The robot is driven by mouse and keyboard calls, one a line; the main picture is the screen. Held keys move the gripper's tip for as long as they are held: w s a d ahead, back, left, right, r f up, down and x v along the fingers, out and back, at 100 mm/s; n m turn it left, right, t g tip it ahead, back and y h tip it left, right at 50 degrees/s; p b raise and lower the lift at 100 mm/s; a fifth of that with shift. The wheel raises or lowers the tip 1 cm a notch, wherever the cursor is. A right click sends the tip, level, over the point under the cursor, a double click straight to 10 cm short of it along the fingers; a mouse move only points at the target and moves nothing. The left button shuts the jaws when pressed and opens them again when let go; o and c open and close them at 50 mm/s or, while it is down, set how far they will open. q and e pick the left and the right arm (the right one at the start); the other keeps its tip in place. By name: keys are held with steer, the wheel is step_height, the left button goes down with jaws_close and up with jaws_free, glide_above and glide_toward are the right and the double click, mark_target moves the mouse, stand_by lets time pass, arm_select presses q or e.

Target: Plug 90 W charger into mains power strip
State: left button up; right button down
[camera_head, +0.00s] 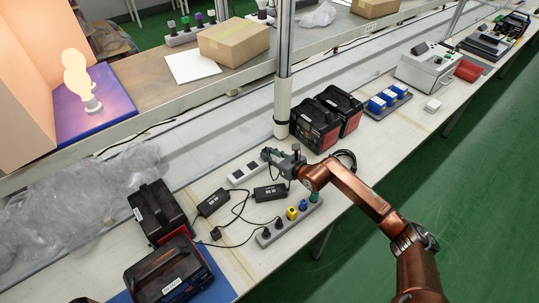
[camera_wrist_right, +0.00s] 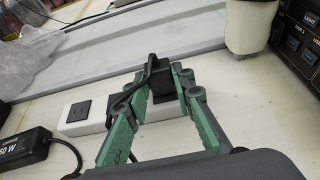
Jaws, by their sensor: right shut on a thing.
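My right gripper (camera_head: 268,156) is over the far right end of a white power strip (camera_head: 243,173). In the right wrist view its green fingers (camera_wrist_right: 156,88) are shut on a black plug (camera_wrist_right: 154,68) with a cable. The plug is at the right part of the strip (camera_wrist_right: 72,126); I cannot tell whether it touches or is seated. A left socket of the strip is bare. Two black charger bricks (camera_head: 213,202) (camera_head: 270,192) lie in front of the strip. My left gripper is out of view.
A grey strip (camera_head: 266,240) with several coloured plugs lies in front. Black and red power units (camera_head: 158,212) stand left, and others (camera_head: 318,124) stand behind right by a post (camera_head: 283,115). Loose cables lie between the bricks. Clear plastic (camera_head: 75,200) covers the left.

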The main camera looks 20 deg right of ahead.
steer(key=shift+f, duration=0.3)
steer(key=c, duration=1.6)
jaws_free()
steer(key=v, duration=1.2)
